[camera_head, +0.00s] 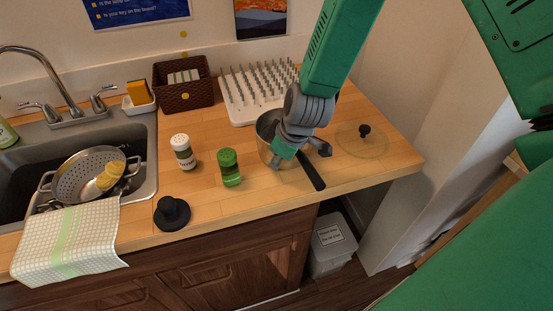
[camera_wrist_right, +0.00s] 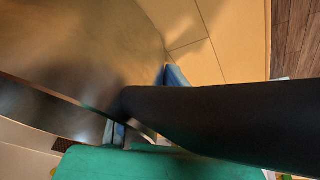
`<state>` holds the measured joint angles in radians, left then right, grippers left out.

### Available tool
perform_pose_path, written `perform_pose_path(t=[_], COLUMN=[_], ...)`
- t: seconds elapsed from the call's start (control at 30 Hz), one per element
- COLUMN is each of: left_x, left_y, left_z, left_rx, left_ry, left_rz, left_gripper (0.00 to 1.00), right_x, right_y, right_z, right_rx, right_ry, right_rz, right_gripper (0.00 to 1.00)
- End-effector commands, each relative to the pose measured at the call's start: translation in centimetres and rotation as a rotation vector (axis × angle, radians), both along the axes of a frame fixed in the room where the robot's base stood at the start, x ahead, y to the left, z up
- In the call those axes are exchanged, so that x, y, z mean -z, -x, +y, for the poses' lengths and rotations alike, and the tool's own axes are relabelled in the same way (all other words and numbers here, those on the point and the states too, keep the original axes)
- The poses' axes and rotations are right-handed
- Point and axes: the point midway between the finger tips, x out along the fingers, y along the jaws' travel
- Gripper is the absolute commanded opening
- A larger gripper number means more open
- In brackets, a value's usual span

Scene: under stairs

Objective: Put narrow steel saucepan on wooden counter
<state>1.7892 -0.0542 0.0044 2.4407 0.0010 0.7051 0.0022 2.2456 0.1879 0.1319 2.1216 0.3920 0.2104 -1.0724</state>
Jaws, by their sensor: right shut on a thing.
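The narrow steel saucepan (camera_head: 265,128) is upright on or just above the wooden counter (camera_head: 245,205); I cannot tell if its base touches. Its black handle (camera_head: 313,173) points to the counter's front edge. My right gripper (camera_head: 301,153) comes down from above and is shut on the saucepan where the handle meets the wall, hiding part of the pan. In the right wrist view the steel wall (camera_wrist_right: 80,50) fills the left side, and the black handle (camera_wrist_right: 220,115) runs between the fingers (camera_wrist_right: 145,103). My left gripper is not in view.
A glass lid (camera_head: 360,145) lies right of the saucepan. A white spiked rack (camera_head: 240,108) stands behind it. The sink holds a colander (camera_head: 80,176).

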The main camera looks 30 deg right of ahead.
Motion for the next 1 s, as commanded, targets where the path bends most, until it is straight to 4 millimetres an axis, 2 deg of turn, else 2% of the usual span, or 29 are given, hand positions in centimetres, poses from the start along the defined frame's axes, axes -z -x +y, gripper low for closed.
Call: perform_pose_path(t=[0.27, 0.33, 0.37, 0.77, 0.87, 1.0], left_x=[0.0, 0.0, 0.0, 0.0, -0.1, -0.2], left_y=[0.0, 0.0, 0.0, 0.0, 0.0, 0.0], left_z=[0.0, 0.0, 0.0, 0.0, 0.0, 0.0], left_rx=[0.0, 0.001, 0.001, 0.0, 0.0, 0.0], left_ry=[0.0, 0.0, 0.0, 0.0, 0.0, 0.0], left_rz=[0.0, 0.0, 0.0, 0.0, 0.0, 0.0], left_gripper=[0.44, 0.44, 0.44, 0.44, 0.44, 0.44], right_x=[0.2, 0.2, 0.2, -0.5, -1.8, -4.6], right_y=[-0.2, -0.1, -0.1, 0.0, 0.4, 1.3], right_z=[-0.4, -0.3, -0.3, 0.0, -0.2, -0.7], right_rx=[0.001, 0.001, 0.001, 0.001, -0.001, 0.0], right_ry=[-0.004, -0.003, -0.003, 0.002, 0.0, -0.001], right_rz=[-0.003, -0.002, -0.002, -0.002, -0.005, -0.007], right_gripper=[0.0, 0.21, 0.28, 0.28, 0.28, 0.28])
